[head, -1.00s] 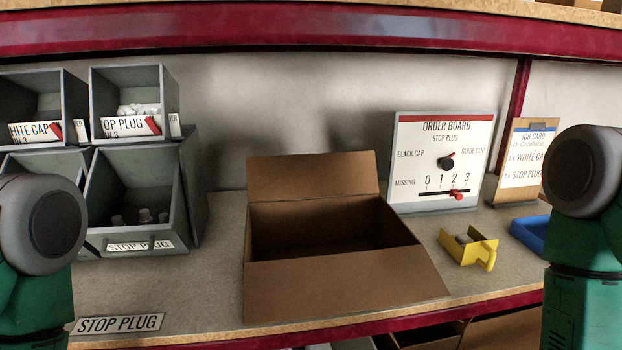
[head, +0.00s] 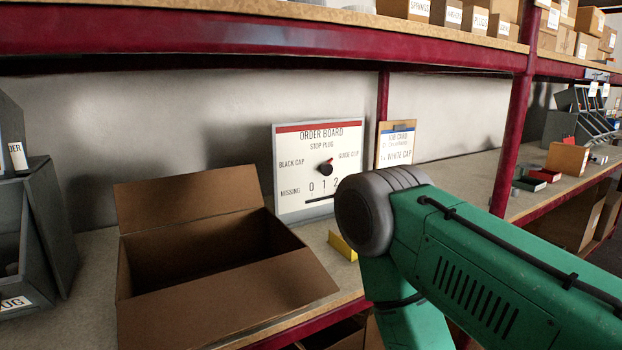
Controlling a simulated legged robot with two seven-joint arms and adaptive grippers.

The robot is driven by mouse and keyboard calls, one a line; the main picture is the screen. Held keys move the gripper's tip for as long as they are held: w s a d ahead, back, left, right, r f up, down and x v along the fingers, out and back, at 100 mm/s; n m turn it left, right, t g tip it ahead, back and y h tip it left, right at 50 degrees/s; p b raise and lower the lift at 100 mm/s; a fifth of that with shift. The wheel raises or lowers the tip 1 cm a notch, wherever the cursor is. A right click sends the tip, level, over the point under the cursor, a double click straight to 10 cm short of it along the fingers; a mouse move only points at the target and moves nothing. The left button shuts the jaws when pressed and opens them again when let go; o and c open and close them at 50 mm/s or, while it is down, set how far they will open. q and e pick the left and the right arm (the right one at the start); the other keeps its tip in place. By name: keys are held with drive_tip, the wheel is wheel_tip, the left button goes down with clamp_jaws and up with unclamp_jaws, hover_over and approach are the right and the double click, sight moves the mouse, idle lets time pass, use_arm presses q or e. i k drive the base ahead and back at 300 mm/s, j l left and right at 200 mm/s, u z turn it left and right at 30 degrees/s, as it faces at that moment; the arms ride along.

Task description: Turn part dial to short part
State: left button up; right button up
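The order board (head: 290,205) stands upright at the back of the shelf. Its part dial (head: 325,169) is a black knob with a red mark that points up and to the right, between the STOP PLUG label at the top and the GUIDE CLIP label at the right. BLACK CAP is printed at the left. Below is a MISSING scale; my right arm hides its right end. Green links of my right arm reach in from the right, in front of the board's lower right corner. Neither gripper shows.
An open, empty-looking cardboard box (head: 220,305) stands left of and before the board. A job card (head: 397,148) stands at the board's right. A yellow holder (head: 342,246) is partly hidden by my arm. Grey bins (head: 50,230) are at the left edge. A red post (head: 511,145) rises at right.

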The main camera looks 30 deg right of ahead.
sight(325, 169)
drive_tip(key=l+z, duration=0.2)
drive_tip(key=z, duration=0.25)
drive_tip(key=l+z, duration=0.2)
drive_tip(key=z, duration=0.2)
